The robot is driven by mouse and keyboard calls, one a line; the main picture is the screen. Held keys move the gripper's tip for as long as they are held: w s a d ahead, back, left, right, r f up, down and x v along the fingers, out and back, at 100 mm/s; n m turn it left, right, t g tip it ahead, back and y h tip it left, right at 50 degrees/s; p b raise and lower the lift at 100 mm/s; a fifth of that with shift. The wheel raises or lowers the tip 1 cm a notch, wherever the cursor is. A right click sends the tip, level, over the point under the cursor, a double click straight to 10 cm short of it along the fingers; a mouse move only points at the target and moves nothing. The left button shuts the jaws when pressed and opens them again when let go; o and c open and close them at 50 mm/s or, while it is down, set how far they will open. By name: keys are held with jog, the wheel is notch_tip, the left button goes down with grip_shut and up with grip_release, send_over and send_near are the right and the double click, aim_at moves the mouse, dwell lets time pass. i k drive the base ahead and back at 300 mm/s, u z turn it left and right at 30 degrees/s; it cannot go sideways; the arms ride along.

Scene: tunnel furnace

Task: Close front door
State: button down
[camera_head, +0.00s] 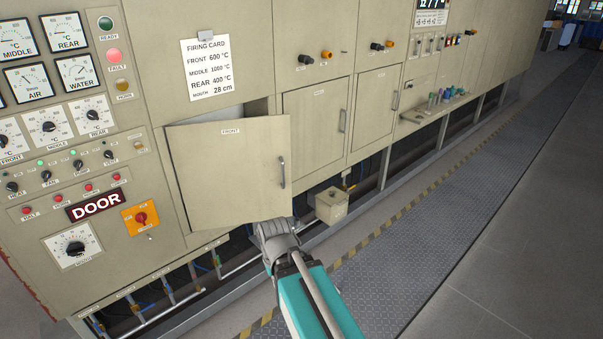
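The front door (225,175) is a beige panel labelled FRONT with a vertical handle (282,172) near its right edge. It stands partly open, swung out from the furnace, with a dark gap showing above its top edge. My gripper (268,226) is at the lower right corner of the door, just below the handle. Its fingertips are partly hidden against the door's bottom edge, so I cannot tell whether they are open or shut, or whether they touch the door.
Two more doors (315,125) (375,112) to the right are closed. A small beige box (332,206) sits low beside my arm. A control panel (75,130) with gauges and knobs is at left. The metal-plate walkway (430,220) at right is clear.

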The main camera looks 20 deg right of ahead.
aim_at(234, 171)
jog(key=z, duration=0.05)
jog(key=i, duration=0.95)
jog(key=u, duration=0.55)
